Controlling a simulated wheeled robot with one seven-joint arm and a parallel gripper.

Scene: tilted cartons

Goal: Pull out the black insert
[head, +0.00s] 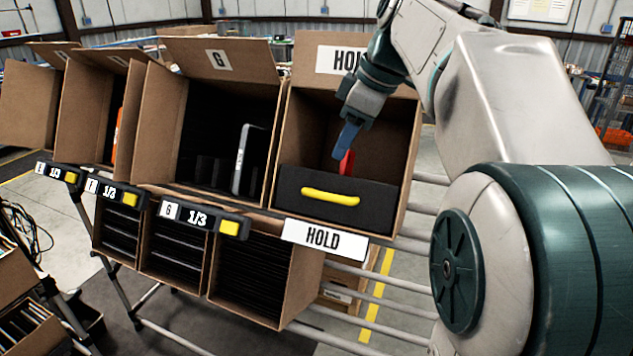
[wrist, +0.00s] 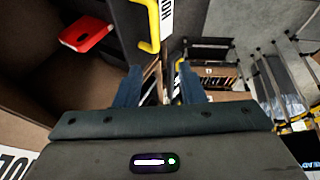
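The black insert (head: 300,183) with a yellow handle (head: 331,196) sits low in the front of the carton marked HOLD. In the wrist view the black insert (wrist: 128,22) and its yellow handle (wrist: 149,28) show at the top, beyond my fingertips. My gripper (head: 344,143) is at the carton's opening, above the insert in the head view. In the wrist view my gripper (wrist: 159,80) has its two blue fingers apart with nothing between them. The handle is not between the fingers.
A red object (head: 346,163) shows behind the insert; it also shows in the wrist view (wrist: 87,34). The HOLD carton's side wall (head: 409,175) is close on the right. A G carton (head: 222,170) holding a pale upright item stands left. Smaller cartons with dark contents sit below.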

